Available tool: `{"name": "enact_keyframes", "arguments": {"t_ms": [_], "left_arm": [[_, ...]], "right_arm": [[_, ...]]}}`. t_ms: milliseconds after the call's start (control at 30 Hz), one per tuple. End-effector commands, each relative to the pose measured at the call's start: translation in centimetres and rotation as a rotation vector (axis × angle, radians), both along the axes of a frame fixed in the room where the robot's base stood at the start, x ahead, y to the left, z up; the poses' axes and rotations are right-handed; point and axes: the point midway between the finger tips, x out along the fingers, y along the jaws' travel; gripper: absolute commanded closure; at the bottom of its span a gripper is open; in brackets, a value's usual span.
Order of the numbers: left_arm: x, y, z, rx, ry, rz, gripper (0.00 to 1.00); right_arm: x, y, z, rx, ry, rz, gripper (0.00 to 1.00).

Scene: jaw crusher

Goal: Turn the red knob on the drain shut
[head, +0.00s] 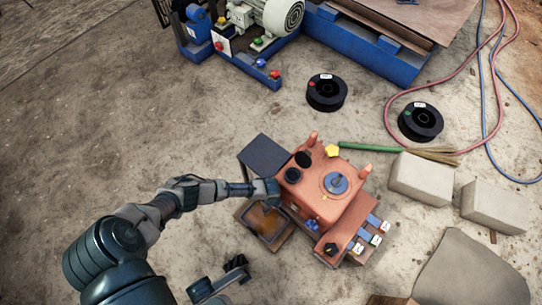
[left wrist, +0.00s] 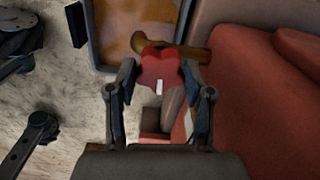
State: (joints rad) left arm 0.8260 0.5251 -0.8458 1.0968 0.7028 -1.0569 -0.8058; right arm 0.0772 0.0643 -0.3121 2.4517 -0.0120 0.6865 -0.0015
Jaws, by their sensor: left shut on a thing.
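The red knob (left wrist: 160,68) sits on the brass drain (left wrist: 194,57), low on the side of the orange-red jaw crusher (head: 322,198). My left gripper (left wrist: 157,84) has its two fingers on either side of the knob and is shut on it. In the head view my left gripper (head: 270,190) is at the crusher's left side and hides the knob. A small white mark shows just below the knob in the left wrist view.
A tray (head: 243,222) with brown liquid is under the drain; its rim (left wrist: 91,42) also shows in the left wrist view. A dark plate (head: 264,154) is behind my left gripper. Concrete blocks (head: 421,178), black spools (head: 326,92) and hoses lie beyond. The ground at left is clear.

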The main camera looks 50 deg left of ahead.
Motion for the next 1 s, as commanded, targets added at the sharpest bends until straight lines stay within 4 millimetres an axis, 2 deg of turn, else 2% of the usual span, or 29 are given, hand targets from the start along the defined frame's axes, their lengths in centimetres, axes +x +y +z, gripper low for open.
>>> {"name": "enact_keyframes", "arguments": {"t_ms": [300,833,867,933,1000], "left_arm": [[-0.18,0.26,-0.14,0.005,0.005,-0.114,0.83],[-0.13,0.32,-0.1,0.006,0.003,-0.135,0.83],[-0.13,0.32,-0.1,0.006,0.003,-0.135,0.44],[-0.12,0.32,-0.09,0.005,0.003,-0.135,0.26],[-0.09,0.25,-0.06,0.004,0.003,-0.134,0.24]], "right_arm": [[0.03,0.02,-0.09,0.002,0.001,0.0,0.6],[0.01,0.02,0.02,0.003,-0.003,0.0,0.6],[0.01,0.02,0.03,0.003,-0.003,0.0,0.6],[0.01,0.02,0.03,0.003,-0.003,0.0,0.6],[0.0,0.02,0.04,0.003,-0.003,0.0,0.6]]}}
